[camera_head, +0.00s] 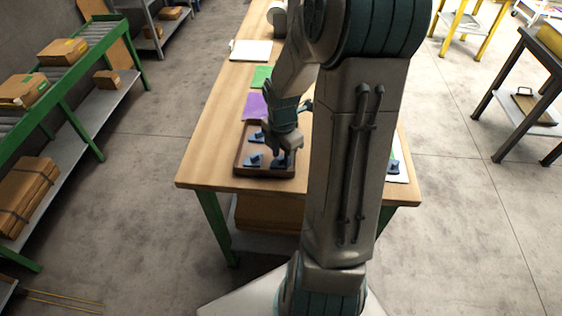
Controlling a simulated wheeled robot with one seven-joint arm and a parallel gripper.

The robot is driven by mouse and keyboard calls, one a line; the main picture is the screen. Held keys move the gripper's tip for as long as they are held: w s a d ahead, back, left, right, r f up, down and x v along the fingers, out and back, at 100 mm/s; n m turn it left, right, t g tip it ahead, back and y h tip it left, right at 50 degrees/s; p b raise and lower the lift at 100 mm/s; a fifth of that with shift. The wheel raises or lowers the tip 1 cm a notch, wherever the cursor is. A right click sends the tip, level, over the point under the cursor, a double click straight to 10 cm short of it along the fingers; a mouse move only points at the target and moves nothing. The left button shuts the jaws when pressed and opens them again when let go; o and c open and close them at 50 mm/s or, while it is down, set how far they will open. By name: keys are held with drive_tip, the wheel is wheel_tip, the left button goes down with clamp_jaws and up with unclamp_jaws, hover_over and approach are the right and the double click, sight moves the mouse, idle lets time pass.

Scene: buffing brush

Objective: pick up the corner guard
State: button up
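A brown tray (240,168) lies on the near part of the wooden table. Small dark-blue angled pieces, which look like corner guards, sit in it: one at the front (253,161) and one behind it (257,137). My gripper (284,160) points down over the right part of the tray. Dark blue shows right at its fingertips, but I cannot tell whether that is a piece or the fingers, or whether they are open or shut. Another dark-blue piece (394,167) lies on a white sheet (403,176) to the right, partly hidden by my arm.
A purple sheet (255,106), a green sheet (261,77) and a white pad (250,50) lie farther back on the table (212,150). My arm hides much of the table's right half. A green roller conveyor (75,50) with boxes stands at the left.

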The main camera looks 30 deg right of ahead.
clamp_jaws()
